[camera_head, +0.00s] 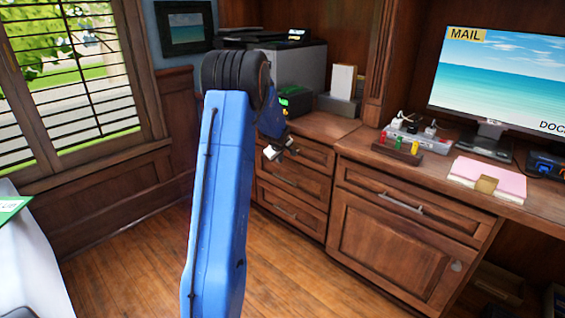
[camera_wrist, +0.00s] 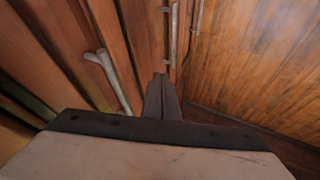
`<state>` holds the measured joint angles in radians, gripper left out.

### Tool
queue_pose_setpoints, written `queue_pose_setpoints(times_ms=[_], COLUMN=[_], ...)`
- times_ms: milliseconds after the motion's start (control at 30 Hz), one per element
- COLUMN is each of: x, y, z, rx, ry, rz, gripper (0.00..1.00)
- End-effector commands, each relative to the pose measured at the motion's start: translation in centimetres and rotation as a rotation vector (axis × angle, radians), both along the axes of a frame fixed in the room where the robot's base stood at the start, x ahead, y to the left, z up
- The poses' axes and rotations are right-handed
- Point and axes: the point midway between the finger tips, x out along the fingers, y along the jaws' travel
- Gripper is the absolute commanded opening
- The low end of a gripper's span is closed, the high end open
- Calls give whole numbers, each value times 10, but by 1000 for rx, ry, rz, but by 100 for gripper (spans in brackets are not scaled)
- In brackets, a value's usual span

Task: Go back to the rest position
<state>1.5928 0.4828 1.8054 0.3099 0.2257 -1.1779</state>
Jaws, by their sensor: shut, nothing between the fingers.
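My gripper (camera_head: 284,147) is at the end of my blue arm, in front of the top drawer (camera_head: 308,155) of the left cabinet. In the wrist view the dark fingers of my gripper (camera_wrist: 162,92) are together with nothing between them. They point along the drawer fronts, and a metal drawer handle (camera_wrist: 115,82) shows to their left. I cannot tell whether the fingers touch the cabinet. Part of the gripper is hidden behind my arm in the head view.
The wood floor (camera_head: 135,260) is open between the cabinets and the window wall. A white-covered surface (camera_head: 30,265) stands at the left edge. The desk (camera_head: 440,172) holds a monitor (camera_head: 500,75), a pink folder (camera_head: 488,178) and a block with colored pieces (camera_head: 398,150). A printer (camera_head: 300,68) stands behind my arm.

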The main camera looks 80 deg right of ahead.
Motion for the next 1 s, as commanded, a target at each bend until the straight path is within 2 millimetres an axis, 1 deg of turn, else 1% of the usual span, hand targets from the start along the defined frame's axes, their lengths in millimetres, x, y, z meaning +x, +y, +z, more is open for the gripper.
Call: queue_pose_setpoints(times_ms=[33, 100, 300, 400, 767, 867, 967, 1000], x=[-1, -1, -3, -3, -3, 6, 35, 51], y=[6, 13, 30, 35, 39, 42, 54, 61], z=[9, 19, 39, 46, 50, 53, 63, 69], rx=[-1, -3, 1, 0, 2, 3, 7, 10], ry=[0, -1, -1, 0, 0, -4, -15, -22], rz=[0, -1, 0, 0, 0, 8, 31, 44], gripper=[0, 0, 0, 0, 0, 0, 0, 0])
